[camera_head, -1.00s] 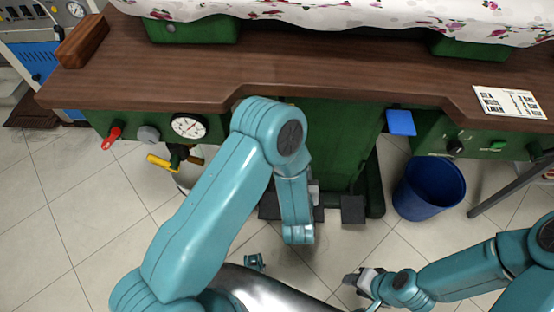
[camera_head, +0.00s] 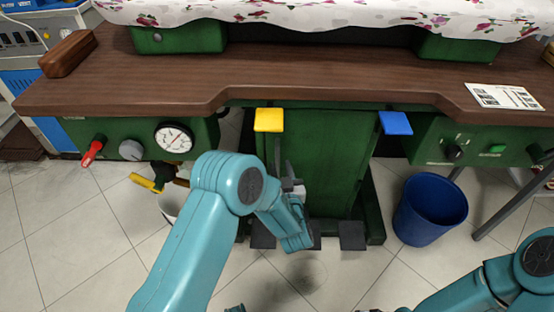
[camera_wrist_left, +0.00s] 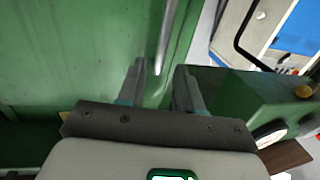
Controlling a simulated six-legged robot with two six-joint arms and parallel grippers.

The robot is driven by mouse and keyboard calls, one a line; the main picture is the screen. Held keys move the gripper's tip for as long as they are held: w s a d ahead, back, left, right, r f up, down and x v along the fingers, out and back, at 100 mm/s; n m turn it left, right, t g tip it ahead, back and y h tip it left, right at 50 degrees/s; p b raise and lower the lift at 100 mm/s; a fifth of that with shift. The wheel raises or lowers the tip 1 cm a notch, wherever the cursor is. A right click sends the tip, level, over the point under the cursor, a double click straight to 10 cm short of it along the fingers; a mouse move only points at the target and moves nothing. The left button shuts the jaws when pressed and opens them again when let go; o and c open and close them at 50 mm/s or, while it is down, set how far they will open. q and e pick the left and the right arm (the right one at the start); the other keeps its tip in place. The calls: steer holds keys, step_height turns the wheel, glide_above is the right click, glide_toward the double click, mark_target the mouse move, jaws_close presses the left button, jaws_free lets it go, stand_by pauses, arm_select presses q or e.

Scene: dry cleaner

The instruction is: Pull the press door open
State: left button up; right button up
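The press door (camera_head: 325,150) is the green panel under the press's brown worktop. A thin metal handle (camera_head: 277,155) stands upright at its left side. The handle (camera_wrist_left: 165,35) is a grey bar in the left wrist view, with the green door panel (camera_wrist_left: 75,50) to its left. My left gripper (camera_head: 290,183) is in front of the door near the handle. In the wrist view my left gripper (camera_wrist_left: 160,85) has its two fingers apart. The bar's end shows ahead of the gap, and I see no contact. My right gripper is mostly cut off at the bottom edge.
Yellow (camera_head: 269,120) and blue (camera_head: 396,123) tabs stick out under the worktop (camera_head: 330,75). Dark pedals (camera_head: 352,236) sit below. A blue bin (camera_head: 430,208) stands at right.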

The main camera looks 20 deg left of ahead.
mark_target(278, 157)
arm_select(q)
steer(key=b+x, duration=0.1)
steer(key=x, duration=0.5)
jaws_close()
steer(key=shift+s, duration=0.1)
